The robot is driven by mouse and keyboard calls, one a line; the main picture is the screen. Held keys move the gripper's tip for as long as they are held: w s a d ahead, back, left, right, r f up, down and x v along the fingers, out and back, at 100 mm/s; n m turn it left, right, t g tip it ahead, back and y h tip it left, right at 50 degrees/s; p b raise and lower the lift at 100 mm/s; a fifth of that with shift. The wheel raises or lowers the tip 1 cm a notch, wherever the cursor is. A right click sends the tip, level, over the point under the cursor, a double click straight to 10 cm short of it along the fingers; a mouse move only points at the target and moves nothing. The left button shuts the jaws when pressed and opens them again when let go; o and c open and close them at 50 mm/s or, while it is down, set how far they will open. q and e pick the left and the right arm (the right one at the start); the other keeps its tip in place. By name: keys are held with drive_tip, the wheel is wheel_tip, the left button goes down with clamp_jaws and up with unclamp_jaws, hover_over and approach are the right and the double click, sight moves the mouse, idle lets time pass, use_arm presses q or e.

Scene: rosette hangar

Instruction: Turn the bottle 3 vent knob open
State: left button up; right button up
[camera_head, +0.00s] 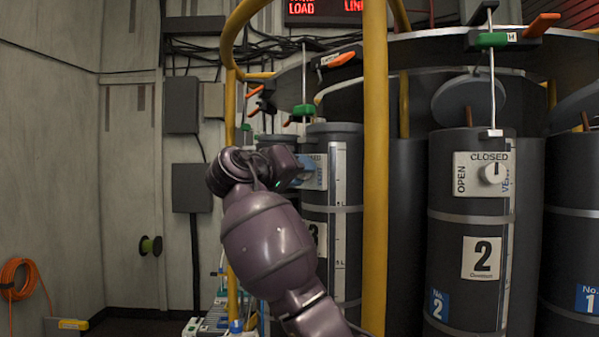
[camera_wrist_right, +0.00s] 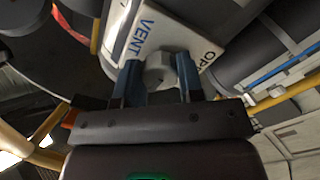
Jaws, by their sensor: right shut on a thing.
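Bottle 3 (camera_head: 347,283) is a tall dark grey cylinder with a pale scale strip, partly hidden behind my right arm in the head view. Its white vent plate (camera_head: 318,165) is mostly covered by my right gripper (camera_head: 302,172). In the right wrist view the plate shows the words VENT and part of OPEN. The round pale vent knob (camera_wrist_right: 158,68) sits between the two blue-grey fingers of my right gripper (camera_wrist_right: 159,78), which is shut on it. The pointer of the knob is hidden, so its setting cannot be told. My left gripper is not in view.
A yellow post (camera_head: 375,180) stands just right of bottle 3, and a curved yellow rail (camera_head: 236,32) runs above my arm. Bottle 2 (camera_head: 470,285) stands to the right with its own vent knob (camera_head: 494,173). Free floor lies at the left.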

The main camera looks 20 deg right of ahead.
drive_tip(key=shift+n, duration=8.9)
drive_tip(key=o, duration=0.9)
drive_tip(key=shift+a, duration=0.15)
